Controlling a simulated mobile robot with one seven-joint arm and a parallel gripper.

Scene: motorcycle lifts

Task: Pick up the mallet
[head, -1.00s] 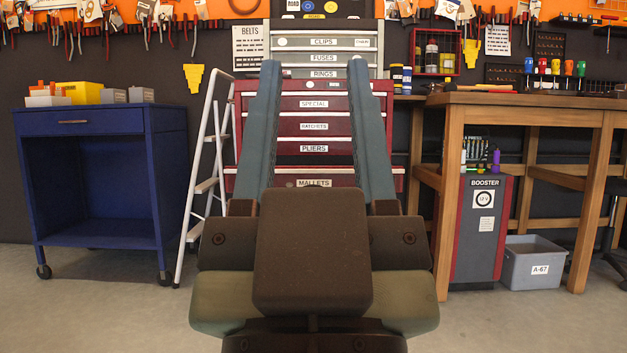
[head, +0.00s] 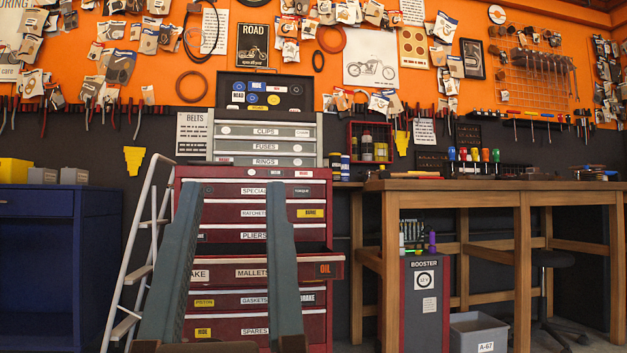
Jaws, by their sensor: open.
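I cannot make out the mallet for certain in this view. A drawer labelled MALLETS (head: 252,273) is part of the red tool chest (head: 255,213) and juts out a little from it; its inside is hidden from this height. A small object with a light yellowish handle (head: 421,174) lies on the wooden workbench (head: 520,185), too small to identify. My gripper (head: 233,192) shows as two long blue-grey fingers at lower left, spread apart and empty, in front of the chest. The gripper's base is cut off by the bottom edge.
A white stepladder (head: 140,265) leans left of the chest, beside a blue cabinet (head: 60,255). A stool (head: 555,262) is at right. Screwdrivers (head: 474,155) stand at the bench's back.

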